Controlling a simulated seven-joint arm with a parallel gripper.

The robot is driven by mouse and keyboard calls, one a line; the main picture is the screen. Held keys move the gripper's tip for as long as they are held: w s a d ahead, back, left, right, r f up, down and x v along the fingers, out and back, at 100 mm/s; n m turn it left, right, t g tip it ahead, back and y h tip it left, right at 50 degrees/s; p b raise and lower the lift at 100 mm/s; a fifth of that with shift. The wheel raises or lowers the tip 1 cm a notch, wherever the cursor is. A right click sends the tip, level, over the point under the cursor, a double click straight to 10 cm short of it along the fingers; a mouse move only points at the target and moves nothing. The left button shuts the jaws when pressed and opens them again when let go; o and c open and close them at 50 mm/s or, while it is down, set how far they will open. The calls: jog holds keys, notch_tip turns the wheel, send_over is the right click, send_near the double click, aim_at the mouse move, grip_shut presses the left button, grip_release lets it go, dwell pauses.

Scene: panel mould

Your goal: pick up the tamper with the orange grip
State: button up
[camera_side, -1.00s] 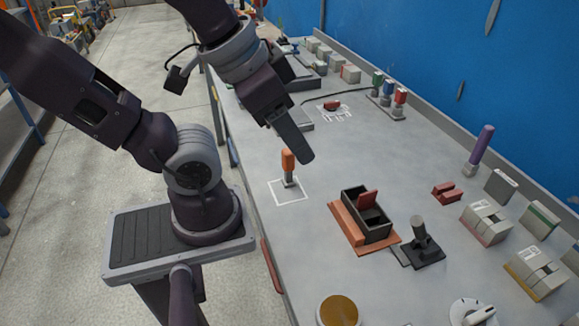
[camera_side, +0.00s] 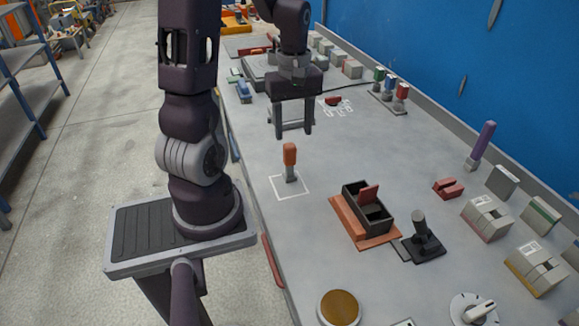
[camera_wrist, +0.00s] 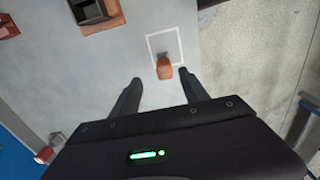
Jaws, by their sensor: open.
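The tamper with the orange grip (camera_side: 290,154) stands upright inside a white square outline on the grey bench, orange end up. My gripper (camera_side: 294,136) is open and empty, above and just behind the tamper in the side view, fingers pointing down. In the wrist view the orange grip (camera_wrist: 165,70) shows ahead of the two fingertips, nearer the right finger. The gripper's open fingers (camera_wrist: 160,85) show on both sides there, apart from the tamper.
A black box on an orange base (camera_side: 368,212) stands to the right of the tamper, with a black lever block (camera_side: 423,246) beside it. A purple-handled tool (camera_side: 480,146) and several grey blocks line the blue wall side. The bench around the tamper is clear.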

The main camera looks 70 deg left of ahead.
aim_at(290, 145)
jog(key=f, duration=0.7)
jog(key=shift+s+a, duration=0.25)
jog(key=shift+s, duration=0.1)
grip_shut()
